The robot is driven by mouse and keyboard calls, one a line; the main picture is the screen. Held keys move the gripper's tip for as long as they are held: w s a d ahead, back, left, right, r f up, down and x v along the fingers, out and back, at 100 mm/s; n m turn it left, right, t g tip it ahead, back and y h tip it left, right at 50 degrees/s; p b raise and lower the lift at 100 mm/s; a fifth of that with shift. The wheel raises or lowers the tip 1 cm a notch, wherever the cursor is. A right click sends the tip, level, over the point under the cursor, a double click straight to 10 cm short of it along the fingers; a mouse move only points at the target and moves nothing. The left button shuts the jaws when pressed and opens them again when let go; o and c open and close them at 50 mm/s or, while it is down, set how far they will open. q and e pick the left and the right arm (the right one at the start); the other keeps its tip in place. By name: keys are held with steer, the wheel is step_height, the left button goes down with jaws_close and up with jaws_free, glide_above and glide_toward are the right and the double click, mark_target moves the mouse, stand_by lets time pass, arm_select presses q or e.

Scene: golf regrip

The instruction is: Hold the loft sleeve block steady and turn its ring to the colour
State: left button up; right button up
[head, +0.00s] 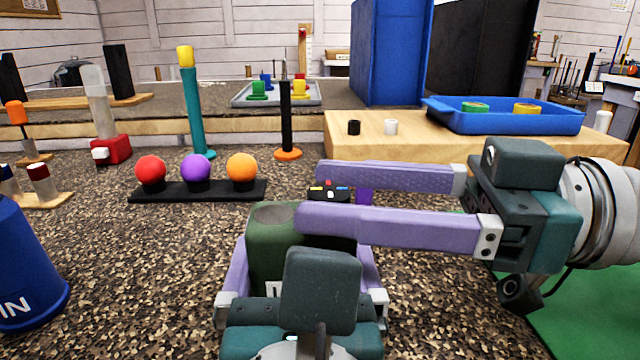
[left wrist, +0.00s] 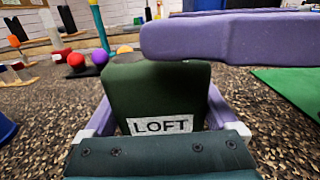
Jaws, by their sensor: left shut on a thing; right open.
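The dark green loft sleeve block (head: 270,250) stands at bottom centre in the head view. Its LOFT label shows in the left wrist view (left wrist: 160,125). My left gripper (head: 302,250) is shut on the block, one lilac finger on each side. My right gripper (head: 308,194) comes in from the right, open, with its fingers level. Its nearer finger passes in front of the block's upper right part. Between its fingers is a black part with small coloured marks (head: 329,190); I cannot tell whether this is the ring. A purple patch (head: 364,196) shows beside it.
A black rack (head: 198,192) holds red, purple and orange balls behind the block. A blue bin (head: 25,265) stands at left, and a green mat (head: 590,310) lies at right. A blue tray (head: 505,122) sits on a wooden bench at back right.

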steer(key=shift+c, duration=0.3)
jaws_close()
steer(key=shift+w+n+g, duration=0.1)
steer(key=shift+n+g, duration=0.3)
steer(key=shift+w+n+g, duration=0.25)
steer(key=shift+n+g, duration=0.9)
steer(key=shift+g, duration=0.65)
steer(key=shift+w+n+g, duration=0.2)
steer(key=shift+n+g, duration=0.95)
steer(key=shift+g, duration=0.65)
steer(key=shift+s+n+g, duration=0.1)
steer(key=shift+n+g, duration=0.2)
steer(key=shift+g, duration=0.3)
